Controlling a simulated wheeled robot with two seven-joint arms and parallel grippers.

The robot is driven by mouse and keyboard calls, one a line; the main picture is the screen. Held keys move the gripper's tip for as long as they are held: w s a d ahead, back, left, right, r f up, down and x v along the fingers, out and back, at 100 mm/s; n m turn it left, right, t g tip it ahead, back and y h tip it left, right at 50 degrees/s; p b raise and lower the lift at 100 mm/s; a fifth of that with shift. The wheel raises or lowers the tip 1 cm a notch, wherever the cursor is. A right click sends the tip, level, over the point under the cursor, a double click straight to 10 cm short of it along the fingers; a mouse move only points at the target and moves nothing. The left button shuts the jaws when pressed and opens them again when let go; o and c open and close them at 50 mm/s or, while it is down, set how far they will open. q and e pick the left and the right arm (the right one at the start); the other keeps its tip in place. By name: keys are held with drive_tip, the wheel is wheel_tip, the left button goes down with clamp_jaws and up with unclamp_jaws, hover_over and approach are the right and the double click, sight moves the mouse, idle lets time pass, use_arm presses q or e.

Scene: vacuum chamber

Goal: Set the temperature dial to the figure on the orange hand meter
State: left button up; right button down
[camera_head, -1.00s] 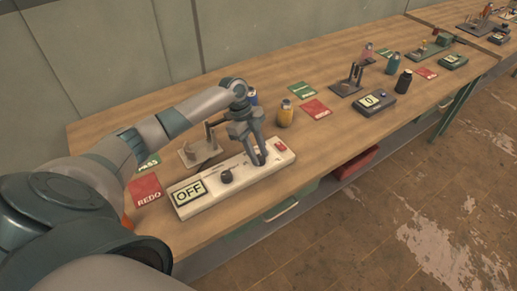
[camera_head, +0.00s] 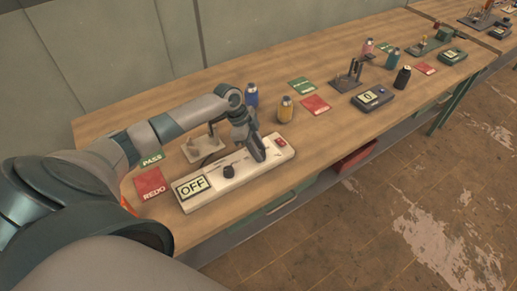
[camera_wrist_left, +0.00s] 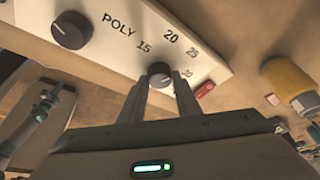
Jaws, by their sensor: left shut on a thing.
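A long white control unit (camera_head: 212,190) lies on the bench, its display (camera_head: 192,188) reading OFF. My left gripper (camera_head: 259,155) is down at its right half. In the left wrist view its fingers are closed around a small dark dial (camera_wrist_left: 159,72) with a pale pointer line. Printed figures near the dial include 15, 20 and 25. In the head view the gripper hides this dial. A larger dark knob (camera_head: 229,171) sits left of it, beside the word POLY in the wrist view. An orange patch shows beside my left arm, mostly hidden; I cannot tell if it is the hand meter. My right gripper is out of view.
A red switch (camera_head: 281,142) is at the unit's right end. Green PASS (camera_head: 151,160) and red REDO (camera_head: 150,183) cards lie left. A small metal stand (camera_head: 204,148) is behind the unit. A yellow bottle (camera_head: 286,110) and a blue bottle (camera_head: 251,95) stand beyond the gripper.

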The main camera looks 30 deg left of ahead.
use_arm(q)
drive_tip(key=o, duration=1)
drive_tip(key=shift+a+r+b, duration=0.25)
drive_tip(key=shift+r+b, duration=0.05)
drive_tip(key=shift+r, duration=0.15)
drive_tip(key=shift+b+v, duration=2.45)
drive_tip(key=shift+v, duration=5.75)
drive_tip(key=shift+d, duration=0.1)
